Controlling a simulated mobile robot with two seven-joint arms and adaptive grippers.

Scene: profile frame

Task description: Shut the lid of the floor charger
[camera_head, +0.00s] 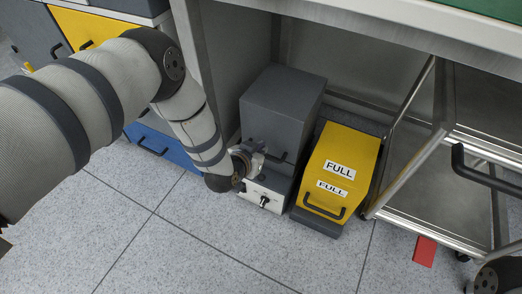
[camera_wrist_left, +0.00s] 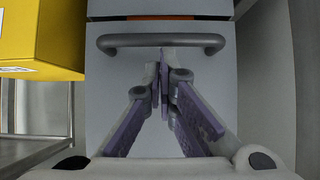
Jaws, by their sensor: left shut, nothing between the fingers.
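The floor charger (camera_head: 278,105) is a dark grey box with a white control panel (camera_head: 262,196) low on its front, standing on the floor under the bench. Its lid (camera_head: 283,136) has a bar handle on the front, and the handle (camera_wrist_left: 130,39) spans the grey face in the left wrist view. A narrow orange strip shows at the top of that view, beyond the handle. I cannot tell how far the lid stands open. My left gripper (camera_head: 256,156) is shut and empty in front of the charger; its fingertips (camera_wrist_left: 164,55) overlap the handle in the picture. Contact is unclear. My right gripper is not in view.
A yellow box (camera_head: 345,158) marked FULL stands close on the charger's right; it also shows in the left wrist view (camera_wrist_left: 42,35). A metal cart (camera_head: 408,150) stands farther right, with a red piece (camera_head: 425,251) on the floor by it. The floor in front is clear.

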